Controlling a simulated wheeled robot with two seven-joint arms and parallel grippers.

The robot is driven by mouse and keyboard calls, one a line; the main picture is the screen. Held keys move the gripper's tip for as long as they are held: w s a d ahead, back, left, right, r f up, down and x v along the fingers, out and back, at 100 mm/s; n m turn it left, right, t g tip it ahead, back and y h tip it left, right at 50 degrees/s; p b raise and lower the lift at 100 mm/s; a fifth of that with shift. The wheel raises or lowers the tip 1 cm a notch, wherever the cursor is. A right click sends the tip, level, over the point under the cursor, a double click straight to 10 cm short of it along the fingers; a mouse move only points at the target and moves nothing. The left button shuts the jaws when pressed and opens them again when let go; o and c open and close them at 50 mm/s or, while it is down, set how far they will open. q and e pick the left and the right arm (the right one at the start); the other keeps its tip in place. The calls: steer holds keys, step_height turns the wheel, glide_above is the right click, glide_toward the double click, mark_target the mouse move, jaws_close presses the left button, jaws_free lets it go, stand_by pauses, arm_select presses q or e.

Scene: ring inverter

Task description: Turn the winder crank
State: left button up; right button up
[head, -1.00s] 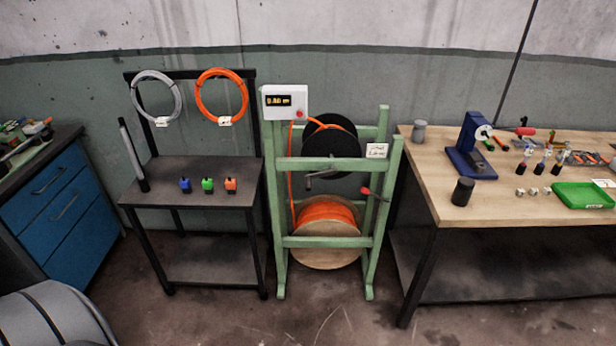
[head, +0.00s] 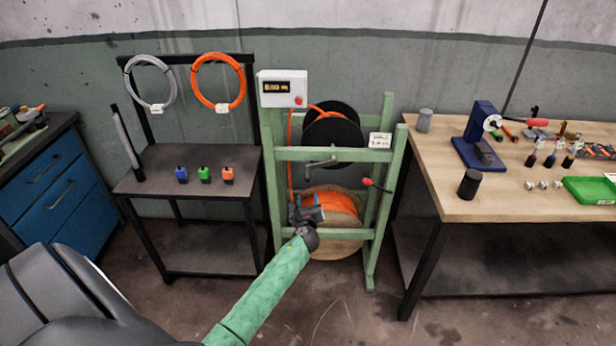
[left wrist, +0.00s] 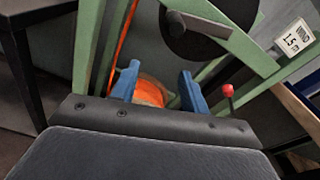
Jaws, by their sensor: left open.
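The winder is a green frame (head: 335,154) with a black reel (head: 333,128) above and a wooden spool of orange cable (head: 338,207) below. Its grey crank (head: 320,164) sticks out in front of the upper crossbar, below the reel. It also shows at the top of the left wrist view (left wrist: 200,24). A red-knobbed lever (head: 367,182) is on the right post. My left gripper (head: 307,205) is in front of the lower spool, below the crank and apart from it. In the left wrist view its blue fingers (left wrist: 157,88) are spread with nothing between them. My right gripper is not in view.
A white display box with a red button (head: 284,89) tops the frame's left post. A dark rack (head: 200,165) with colored blocks and hanging coils stands left. A wooden workbench (head: 450,190) with tools stands right. Bare floor lies in front.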

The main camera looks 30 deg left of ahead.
mark_target(307, 180)
arm_select(q)
steer(key=shift+m+t, duration=0.4)
steer(key=shift+m, duration=0.4)
steer(key=r, duration=0.1)
steer(key=w+r, duration=0.1)
steer(key=a+r, duration=0.1)
steer(key=shift+w+a+r, duration=0.1)
steer(key=shift+w+r, duration=0.2)
steer(key=shift+r, duration=0.1)
steer(key=shift+w+a+r+y, duration=0.2)
steer(key=shift+w+r+y, duration=0.05)
steer(key=shift+y, duration=0.15)
steer(key=shift+w+a, duration=0.15)
steer(key=shift+w, duration=0.2)
steer(key=shift+p+x, duration=0.5)
steer(key=shift+x, duration=0.7)
steer(key=x, duration=0.3)
steer(key=shift+f, duration=0.1)
steer(key=shift+w+a+p, duration=0.2)
steer(key=shift+w+p, duration=0.1)
steer(key=shift+w, duration=0.05)
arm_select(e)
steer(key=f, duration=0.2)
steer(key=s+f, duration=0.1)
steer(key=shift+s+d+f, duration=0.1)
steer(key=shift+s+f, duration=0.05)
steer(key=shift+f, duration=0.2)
